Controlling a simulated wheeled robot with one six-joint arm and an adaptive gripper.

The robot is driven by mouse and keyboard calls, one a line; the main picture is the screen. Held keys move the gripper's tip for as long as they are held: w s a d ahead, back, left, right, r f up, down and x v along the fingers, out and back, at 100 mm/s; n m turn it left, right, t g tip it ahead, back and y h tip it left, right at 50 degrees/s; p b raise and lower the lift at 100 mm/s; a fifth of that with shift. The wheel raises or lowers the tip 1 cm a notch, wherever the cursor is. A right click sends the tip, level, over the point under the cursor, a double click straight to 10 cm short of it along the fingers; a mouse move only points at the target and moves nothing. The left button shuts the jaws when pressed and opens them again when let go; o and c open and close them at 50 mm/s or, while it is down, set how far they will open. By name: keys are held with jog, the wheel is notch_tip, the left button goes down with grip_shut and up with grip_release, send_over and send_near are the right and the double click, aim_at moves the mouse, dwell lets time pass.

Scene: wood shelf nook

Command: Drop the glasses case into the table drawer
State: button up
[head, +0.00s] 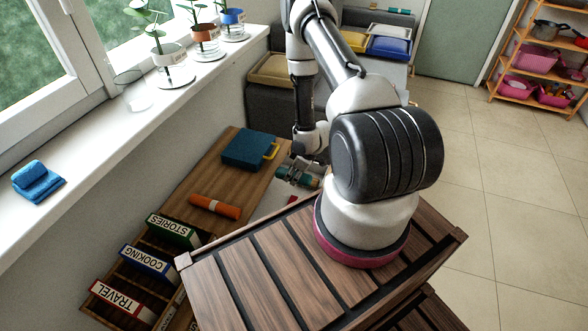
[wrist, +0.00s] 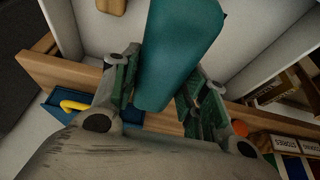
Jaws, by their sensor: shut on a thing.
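My gripper (wrist: 160,95) is shut on the teal glasses case (wrist: 180,50), which lies between its two green-padded fingers. In the head view my gripper (head: 298,172) hangs at the right side of the wooden table (head: 213,178), with the teal case (head: 312,181) partly hidden by the fingers. The open table drawer has a white inside (head: 268,204); its white floor and walls (wrist: 258,55) lie below the case in the wrist view. My arm and the slatted wooden top hide part of the drawer.
A blue case with a yellow handle (head: 250,150) and an orange roll (head: 215,206) lie on the table. Labelled boxes (head: 150,257) stand in a wooden rack at the near left. A tan object (wrist: 111,5) lies in the drawer. The slatted wooden top (head: 270,270) is close in front.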

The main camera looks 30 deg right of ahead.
jog(key=shift+f, duration=0.3)
jog(key=o, duration=1.1)
jog(key=v, duration=1.1)
jog(key=shift+r, duration=0.1)
jog(key=shift+s+d+r, duration=0.1)
jog(key=shift+s+r, duration=0.15)
jog(key=shift+r, duration=0.1)
